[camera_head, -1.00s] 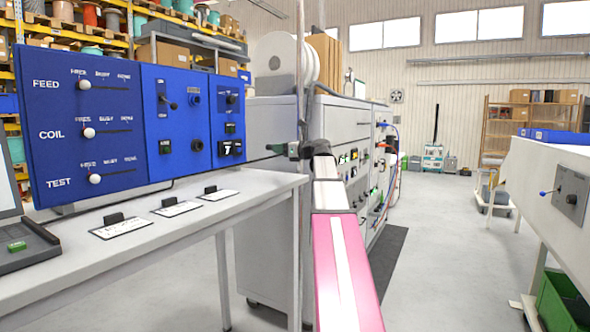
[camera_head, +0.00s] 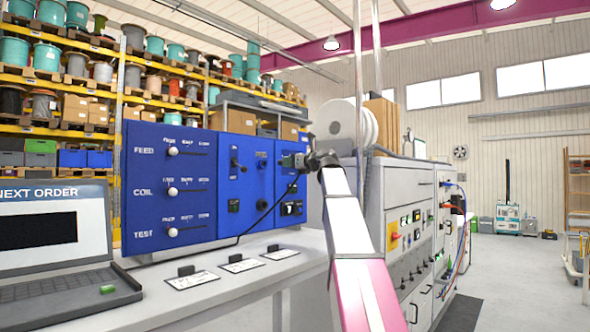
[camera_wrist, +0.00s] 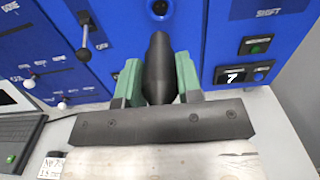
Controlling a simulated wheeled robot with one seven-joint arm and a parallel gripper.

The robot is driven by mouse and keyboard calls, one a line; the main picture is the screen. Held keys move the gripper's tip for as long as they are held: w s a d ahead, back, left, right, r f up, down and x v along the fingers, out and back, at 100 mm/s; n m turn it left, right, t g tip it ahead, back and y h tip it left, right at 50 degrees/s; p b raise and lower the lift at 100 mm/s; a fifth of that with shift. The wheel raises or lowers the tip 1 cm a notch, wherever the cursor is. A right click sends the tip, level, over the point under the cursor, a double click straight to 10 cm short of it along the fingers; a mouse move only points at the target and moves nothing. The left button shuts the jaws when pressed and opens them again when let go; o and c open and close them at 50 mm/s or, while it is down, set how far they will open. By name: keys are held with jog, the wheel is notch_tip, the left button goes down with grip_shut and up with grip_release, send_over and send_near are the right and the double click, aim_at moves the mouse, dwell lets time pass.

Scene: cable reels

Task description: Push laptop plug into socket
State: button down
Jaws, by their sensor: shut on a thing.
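My gripper (camera_head: 292,160) is in front of the right part of the blue panel (camera_head: 150,215) in the head view. In the wrist view its two green fingers (camera_wrist: 158,80) are shut on a black plug (camera_wrist: 159,62), which points toward the panel. A dark round socket (camera_wrist: 160,7) shows at the top edge of the wrist view, ahead of the plug tip and apart from it in the picture. A black cable (camera_head: 262,217) runs from near my gripper down to the bench. The laptop (camera_head: 55,245) stands open at the left, its screen reading NEXT ORDER.
The panel carries FEED, COIL and TEST sliders and a lever (camera_wrist: 85,30) left of the plug. Several labelled cards lie on the bench (camera_head: 215,305). A grey cabinet (camera_head: 372,215) stands right of the panel.

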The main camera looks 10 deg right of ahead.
jog(key=x, duration=0.7)
dwell(0.5)
jog(key=shift+x, duration=1.8)
dwell(1.5)
jog(key=c, duration=0.7)
grip_release()
jog(key=shift+s+d, duration=0.1)
